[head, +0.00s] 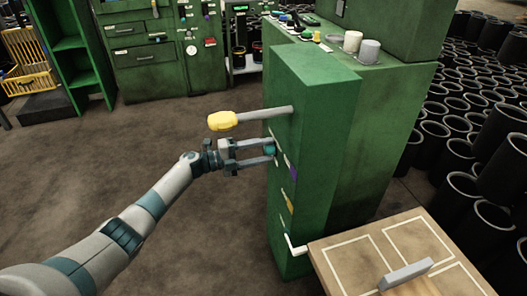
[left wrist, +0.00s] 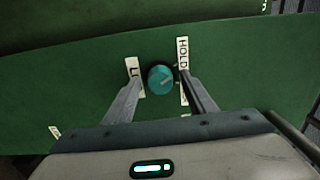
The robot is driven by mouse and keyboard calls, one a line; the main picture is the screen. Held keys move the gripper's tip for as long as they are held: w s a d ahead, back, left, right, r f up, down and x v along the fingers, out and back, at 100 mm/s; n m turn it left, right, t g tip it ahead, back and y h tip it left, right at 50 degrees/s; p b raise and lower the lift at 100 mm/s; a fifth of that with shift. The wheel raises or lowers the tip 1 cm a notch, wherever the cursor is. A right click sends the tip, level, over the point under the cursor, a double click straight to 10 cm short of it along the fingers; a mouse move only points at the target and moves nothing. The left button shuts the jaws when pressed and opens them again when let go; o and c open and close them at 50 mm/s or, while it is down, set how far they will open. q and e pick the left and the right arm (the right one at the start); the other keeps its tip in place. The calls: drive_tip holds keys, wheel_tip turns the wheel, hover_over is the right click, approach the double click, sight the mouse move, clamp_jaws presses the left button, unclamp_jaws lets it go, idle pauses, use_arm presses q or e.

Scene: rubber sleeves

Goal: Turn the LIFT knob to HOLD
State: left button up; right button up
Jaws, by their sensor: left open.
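The teal LIFT knob (left wrist: 161,79) sits on the green panel, with a pale pointer line on its face that slants toward the upper right. A HOLD label (left wrist: 183,52) is at its upper right. Another label (left wrist: 134,68), partly hidden by a finger, is at its left. In the head view the knob (head: 269,150) is on the left face of the green cabinet. My left gripper (left wrist: 161,88) is open, its two fingers on either side of the knob; I cannot tell whether they touch it. The left gripper also shows in the head view (head: 268,151). My right gripper is out of view.
A lever with a yellow grip (head: 222,121) sticks out just above my left gripper. A purple handle (head: 291,168), a yellow one (head: 287,202) and a white bent lever (head: 296,245) are lower on the cabinet (head: 315,120). A wooden table (head: 395,255) stands at front right.

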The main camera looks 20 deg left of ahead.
use_arm(q)
drive_tip(key=shift+a, duration=0.1)
drive_tip(key=v, duration=1.7)
drive_tip(key=shift+s, duration=0.2)
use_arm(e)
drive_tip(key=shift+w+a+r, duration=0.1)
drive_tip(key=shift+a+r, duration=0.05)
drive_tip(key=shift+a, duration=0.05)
use_arm(q)
drive_tip(key=shift+a, duration=0.1)
